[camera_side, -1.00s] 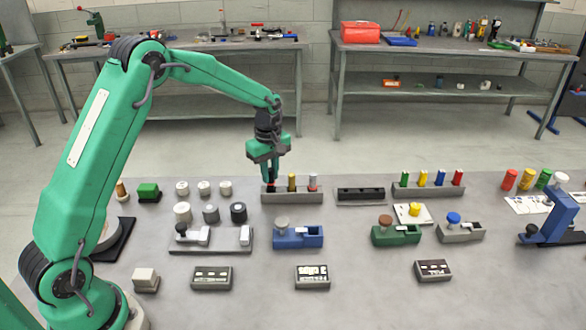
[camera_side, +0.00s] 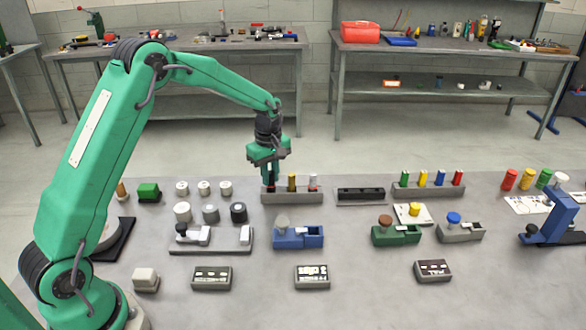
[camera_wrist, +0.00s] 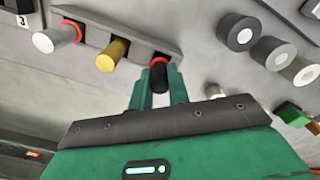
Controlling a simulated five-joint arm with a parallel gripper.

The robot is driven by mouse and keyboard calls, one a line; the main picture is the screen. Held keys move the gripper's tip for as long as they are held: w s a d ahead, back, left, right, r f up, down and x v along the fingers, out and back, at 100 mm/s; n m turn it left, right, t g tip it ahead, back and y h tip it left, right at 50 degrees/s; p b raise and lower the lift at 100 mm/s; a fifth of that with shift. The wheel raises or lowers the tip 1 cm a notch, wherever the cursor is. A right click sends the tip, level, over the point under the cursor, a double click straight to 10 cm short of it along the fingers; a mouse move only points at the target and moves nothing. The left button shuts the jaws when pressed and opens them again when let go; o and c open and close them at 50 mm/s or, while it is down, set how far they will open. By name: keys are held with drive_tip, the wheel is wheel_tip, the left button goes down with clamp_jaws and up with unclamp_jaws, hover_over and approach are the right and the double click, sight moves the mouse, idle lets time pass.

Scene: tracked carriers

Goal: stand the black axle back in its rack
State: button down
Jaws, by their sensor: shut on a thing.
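The black axle (camera_wrist: 158,77) has a red band and sits between the two fingers of my gripper (camera_wrist: 157,88), which is shut on it. In the side view my gripper (camera_side: 270,182) points down at the left end of the grey rack (camera_side: 298,198). The axle's red band is at the rack's end position, beside a yellow axle (camera_side: 292,182) and a silver-white axle (camera_side: 313,182) standing in the same rack. The rack also shows in the wrist view (camera_wrist: 133,33). The axle's lower end is hidden, so I cannot tell how deep it sits.
A dark slotted block (camera_side: 361,195) lies right of the rack. Another rack (camera_side: 428,191) with several coloured pegs stands further right. Several round parts (camera_side: 204,187) stand to the left. A blue carrier (camera_side: 298,237) is in front. Bare table separates the rows.

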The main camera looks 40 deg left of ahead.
drive_tip(key=shift+f, duration=0.3)
idle(0.5)
drive_tip(key=c, duration=0.8)
unclamp_jaws()
drive_tip(key=shift+o, duration=0.2)
drive_tip(key=shift+r, duration=0.1)
drive_tip(key=shift+r, duration=3.4)
